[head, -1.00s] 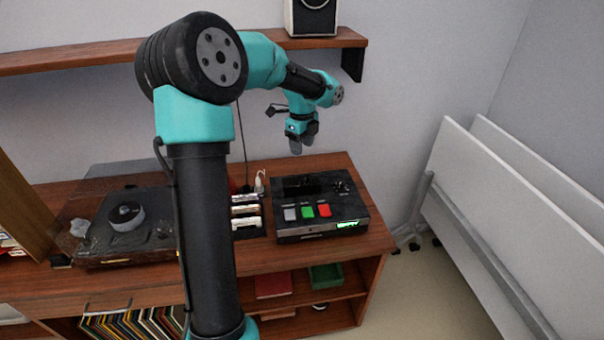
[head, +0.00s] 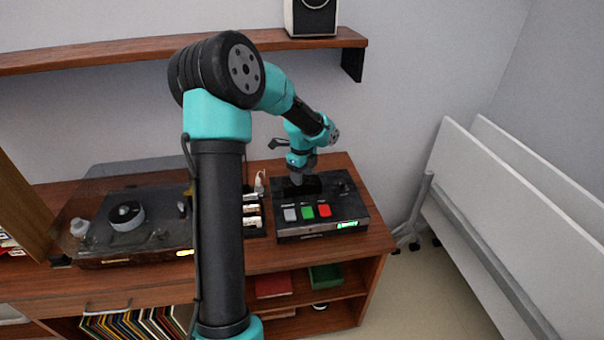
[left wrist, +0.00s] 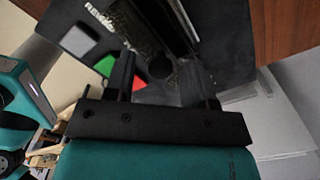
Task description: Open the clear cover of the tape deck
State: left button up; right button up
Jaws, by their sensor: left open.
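The tape deck (head: 345,205) is a black box on the right of the wooden cabinet, with grey, green and red buttons and a lit green display on its front. My left gripper (head: 302,176) is low over the back left part of its top, where the dark cassette window lies, and hides much of it. In the left wrist view the deck (left wrist: 228,40) is close, and my left gripper (left wrist: 165,80) is open with nothing between its fingers. The clear cover is hard to make out; I cannot tell whether the fingers touch it. My right gripper is not in view.
A turntable (head: 150,235) under a tilted clear lid stands at the left, and cassettes (head: 252,215) stand between it and the deck. A shelf (head: 100,58) with a speaker (head: 311,15) runs above. White panels (head: 500,230) lean at the right.

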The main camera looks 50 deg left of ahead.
pick_arm(q)
jog(key=shift+c, duration=0.2)
grip_shut()
